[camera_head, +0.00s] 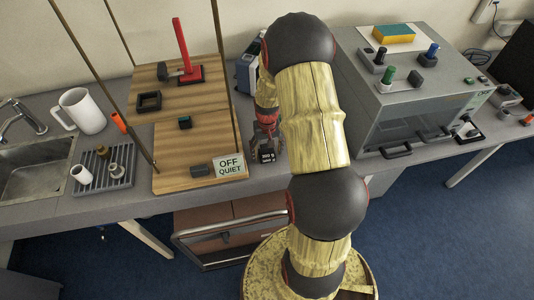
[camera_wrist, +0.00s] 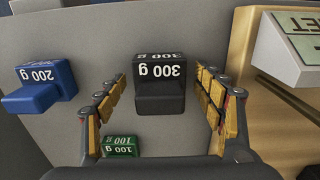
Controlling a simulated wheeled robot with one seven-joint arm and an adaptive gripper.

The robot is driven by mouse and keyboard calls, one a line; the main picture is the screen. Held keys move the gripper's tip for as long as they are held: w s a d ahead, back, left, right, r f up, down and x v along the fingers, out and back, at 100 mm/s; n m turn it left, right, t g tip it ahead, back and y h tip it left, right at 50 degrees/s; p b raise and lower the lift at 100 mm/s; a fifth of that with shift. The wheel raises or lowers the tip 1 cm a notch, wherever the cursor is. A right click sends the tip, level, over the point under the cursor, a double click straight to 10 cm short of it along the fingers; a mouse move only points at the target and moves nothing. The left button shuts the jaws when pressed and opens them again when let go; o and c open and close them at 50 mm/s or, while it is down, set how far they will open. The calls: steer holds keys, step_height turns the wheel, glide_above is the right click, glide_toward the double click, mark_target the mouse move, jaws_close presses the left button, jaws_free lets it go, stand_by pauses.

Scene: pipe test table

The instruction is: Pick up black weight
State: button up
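The black weight (camera_wrist: 160,95), marked 300 g, sits on the grey tabletop in the wrist view. In the head view the black weight (camera_head: 267,156) shows just beyond the front of my gripper, near the table's front edge. My gripper (camera_wrist: 160,80) is open, with its yellow-padded fingers on either side of the weight and a visible gap on both sides. In the head view my gripper (camera_head: 266,128) is partly hidden by my arm. Whether the fingertips are down at the weight's height is hard to tell.
A blue 200 g weight (camera_wrist: 38,90) stands left of the fingers in the wrist view. A green 100 g weight (camera_wrist: 121,146) sits close inside the left finger. The wooden board (camera_head: 168,142) with an OFF QUIET sign (camera_head: 230,165) borders the weight's other side.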

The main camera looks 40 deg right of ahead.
steer(key=shift+c, duration=1.2)
steer(key=c, duration=1.1)
steer(key=shift+c, duration=0.3)
